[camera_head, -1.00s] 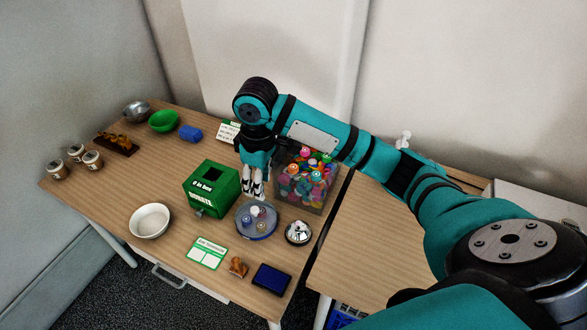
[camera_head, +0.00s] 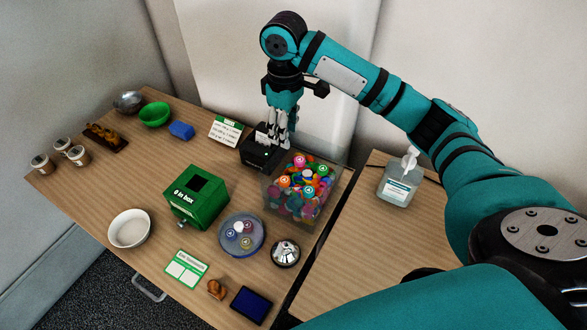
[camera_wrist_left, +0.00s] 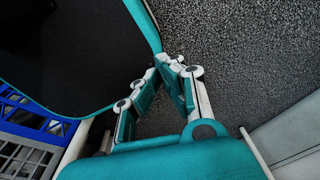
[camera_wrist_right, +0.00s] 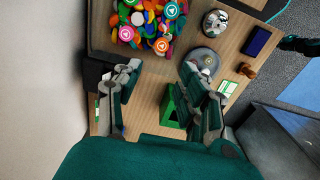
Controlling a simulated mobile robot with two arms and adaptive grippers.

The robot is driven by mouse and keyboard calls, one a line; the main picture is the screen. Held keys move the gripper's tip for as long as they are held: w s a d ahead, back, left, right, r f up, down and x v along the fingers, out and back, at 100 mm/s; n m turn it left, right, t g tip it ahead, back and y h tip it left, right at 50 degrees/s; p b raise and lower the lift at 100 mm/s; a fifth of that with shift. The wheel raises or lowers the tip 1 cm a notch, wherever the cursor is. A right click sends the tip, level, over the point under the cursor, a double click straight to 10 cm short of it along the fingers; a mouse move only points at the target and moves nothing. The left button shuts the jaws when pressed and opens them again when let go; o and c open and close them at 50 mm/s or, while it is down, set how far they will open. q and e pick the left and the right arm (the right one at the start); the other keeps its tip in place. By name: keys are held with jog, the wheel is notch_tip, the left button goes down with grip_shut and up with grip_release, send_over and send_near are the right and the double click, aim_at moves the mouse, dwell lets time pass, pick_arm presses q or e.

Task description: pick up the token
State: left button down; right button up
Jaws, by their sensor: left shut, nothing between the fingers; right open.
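A shallow round blue-grey dish (camera_head: 222,246) holds several small round tokens (camera_head: 239,227), white, purple and yellowish. A clear bin (camera_head: 312,226) behind it is heaped with many coloured tokens (camera_head: 300,185). I cannot tell which token is meant. My right gripper (camera_head: 275,143) points down at the back of the table, over or beside a black box, left of the bin. It is open and empty in the right wrist view (camera_wrist_right: 160,82), apart from the dish and the bin. My left gripper (camera_wrist_left: 172,63) is shut and empty above the dark floor, outside the head view.
A black box (camera_head: 257,157), a card sign (camera_head: 226,130) and a sanitizer bottle (camera_head: 399,182) stand farther back. A white bowl (camera_head: 129,229) sits at front left.

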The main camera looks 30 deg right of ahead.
jog(key=p, duration=0.1)
send_over(284, 180)
notch_tip(284, 180, down, 7)
jog(key=f, duration=0.4)
jog(key=shift+s+d+f, duration=0.2)
jog(key=shift+d, duration=0.1)
jog(key=shift+a+f+p, duration=0.1)
jog(key=shift+f+p, duration=0.25)
jog(key=shift+f, duration=0.05)
jog(key=f, duration=0.3)
jog(key=f+p, duration=0.1)
jog(key=shift+w+a+f, duration=0.15)
jog(key=shift+w+f, duration=0.1)
jog(key=shift+f, duration=0.15)
pick_arm(q)
jog(key=r, duration=0.1)
jog(key=a+r, duration=0.1)
jog(key=shift+s+a+r, duration=0.15)
jog(key=shift+s+r, duration=0.15)
jog(key=shift+s, duration=0.05)
pick_arm(e)
jog(key=c, duration=0.5)
